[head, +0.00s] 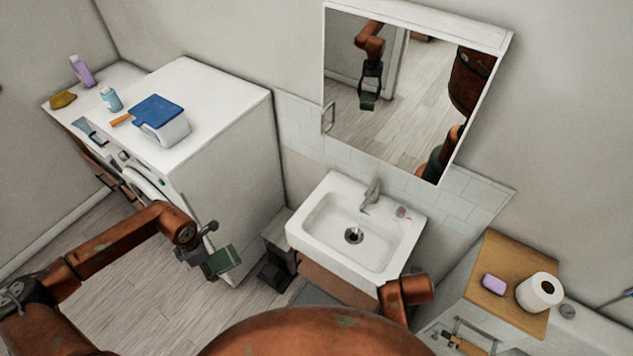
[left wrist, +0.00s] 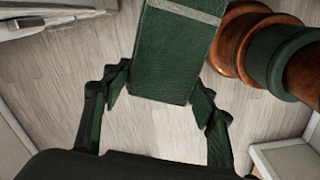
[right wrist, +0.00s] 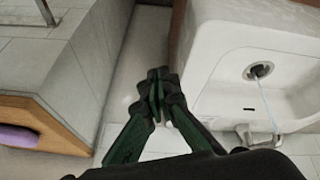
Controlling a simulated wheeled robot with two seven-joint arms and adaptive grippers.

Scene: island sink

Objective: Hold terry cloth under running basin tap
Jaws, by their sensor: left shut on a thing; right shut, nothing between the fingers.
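The dark green terry cloth (head: 222,261), with a pale stripe in the left wrist view (left wrist: 180,50), looks folded flat. My left gripper (left wrist: 160,95) is shut on it and holds it above the floor, left of the basin (head: 322,251) and apart from it. The tap (head: 371,195) stands at the basin's back edge. In the right wrist view a thin pale line, like a water stream, runs between the tap (right wrist: 262,138) and the drain (right wrist: 259,71). My right gripper (right wrist: 157,90) is shut and empty beside the basin; the head view hides its fingers.
A white washing machine (head: 228,150) stands left of the basin, with a blue-lidded box (head: 166,128) and bottles on top. A wooden-topped cabinet (head: 512,262) with purple soap (head: 494,284) and a paper roll (head: 540,291) is at right. A mirror cabinet (head: 335,119) hangs above.

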